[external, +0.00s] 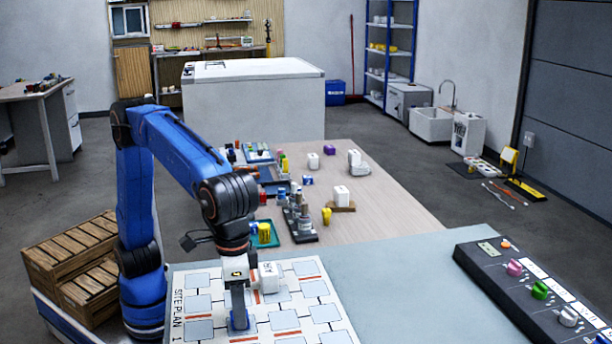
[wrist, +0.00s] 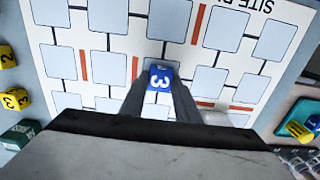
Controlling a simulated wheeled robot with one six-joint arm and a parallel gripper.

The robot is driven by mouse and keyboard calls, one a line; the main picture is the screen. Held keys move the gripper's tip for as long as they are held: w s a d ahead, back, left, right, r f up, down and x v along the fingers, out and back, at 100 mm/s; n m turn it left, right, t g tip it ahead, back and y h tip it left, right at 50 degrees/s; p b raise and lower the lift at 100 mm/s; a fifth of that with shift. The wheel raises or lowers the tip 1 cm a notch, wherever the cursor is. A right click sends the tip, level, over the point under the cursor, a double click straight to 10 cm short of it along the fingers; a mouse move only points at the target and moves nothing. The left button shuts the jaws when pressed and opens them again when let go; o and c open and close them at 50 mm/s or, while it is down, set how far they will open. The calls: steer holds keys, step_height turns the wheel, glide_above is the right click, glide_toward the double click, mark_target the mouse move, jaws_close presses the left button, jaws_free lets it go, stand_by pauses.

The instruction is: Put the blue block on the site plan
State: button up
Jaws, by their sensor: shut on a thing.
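The site plan (external: 178,285) is a white board with grey-blue squares and red bars, lying flat on the near table; it fills most of the wrist view (wrist: 123,62). My gripper (external: 238,318) points down over it and is shut on the blue block (wrist: 160,78), which has a white 3 on its face. The block also shows low between the fingers in the external view (external: 239,323). It is over the plan, at or very close to its surface; I cannot tell whether it touches. The fingers hide its sides.
A white block (external: 269,277) stands on the plan just right of my gripper. Yellow numbered blocks (wrist: 15,100) and a green block (wrist: 20,134) lie off the plan's left side in the wrist view. A green tray (external: 273,240) holds a yellow piece. A knobbed panel (external: 530,290) stands right.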

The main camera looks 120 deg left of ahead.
steer(key=shift+f, duration=0.15)
steer(key=o, duration=1)
step_height(320, 180, up, 12)
steer(key=s+a+r+m+t, duration=0.1)
steer(key=s+a+r+m, duration=0.1)
steer(key=s+a, duration=0.65)
steer(key=s+a+f+m+t, duration=0.1)
steer(key=s+a+f, duration=0.25)
steer(key=s, duration=0.45)
steer(key=s+a+f+m+t, duration=0.1)
steer(key=s+a+f+m, duration=0.2)
steer(key=s, duration=0.6)
steer(key=s+a+f, duration=0.3)
steer(key=s+a, duration=0.2)
steer(key=s, duration=0.3)
steer(key=s+f+m, duration=0.1)
steer(key=s+f, duration=0.3)
steer(key=s+a+f+m+t, duration=0.1)
steer(key=s+f, duration=0.2)
steer(key=s, duration=0.1)
steer(key=s+a+f+m, duration=0.1)
steer(key=s+f, duration=0.3)
steer(key=shift+s+a+f+t, duration=0.2)
steer(key=shift+a+f+t, duration=0.05)
steer(key=shift+f+t, duration=0.15)
